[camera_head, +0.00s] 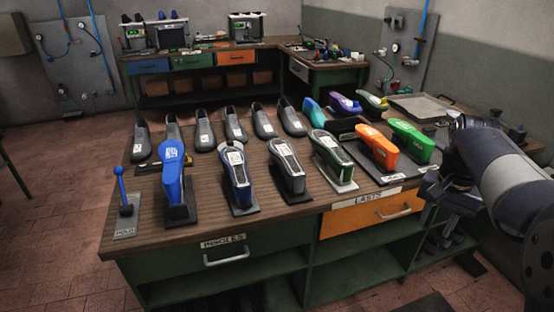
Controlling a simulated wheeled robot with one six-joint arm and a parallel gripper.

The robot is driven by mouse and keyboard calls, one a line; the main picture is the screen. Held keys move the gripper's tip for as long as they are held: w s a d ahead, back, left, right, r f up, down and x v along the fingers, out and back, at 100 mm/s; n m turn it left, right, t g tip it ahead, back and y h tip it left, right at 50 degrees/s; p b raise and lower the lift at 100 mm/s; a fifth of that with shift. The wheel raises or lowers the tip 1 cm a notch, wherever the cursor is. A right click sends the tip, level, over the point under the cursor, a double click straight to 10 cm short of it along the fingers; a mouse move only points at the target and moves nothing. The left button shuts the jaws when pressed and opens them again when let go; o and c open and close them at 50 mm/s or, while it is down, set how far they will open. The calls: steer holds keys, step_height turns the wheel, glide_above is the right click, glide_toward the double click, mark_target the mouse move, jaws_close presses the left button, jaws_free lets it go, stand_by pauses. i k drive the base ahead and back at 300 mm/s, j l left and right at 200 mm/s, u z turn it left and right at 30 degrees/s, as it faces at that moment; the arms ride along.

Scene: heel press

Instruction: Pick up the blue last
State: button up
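The blue last (172,172) stands tilted upright on a dark base plate at the front left of the wooden workbench (275,207). It has white marking near its top. My arm comes in from the right edge, and the dark part at its end, my gripper (438,192), is beside the bench's right front corner. It is far to the right of the blue last. Its fingers are not clear enough to tell open from shut.
A blue-knobbed lever (123,192) stands left of the blue last. Dark grey lasts (237,177) stand close on its right, with green (412,141) and orange (378,148) lasts farther right. Dark shoes (204,130) line the row behind. Another bench (200,60) is at the back.

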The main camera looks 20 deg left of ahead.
mark_target(171, 152)
steer(key=i+j+u, duration=0.1)
steer(key=u, duration=1.6)
steer(key=i+u, duration=0.1)
steer(key=i, duration=0.55)
steer(key=i+l, duration=0.15)
steer(key=i, duration=0.5)
steer(key=j+u, duration=0.05)
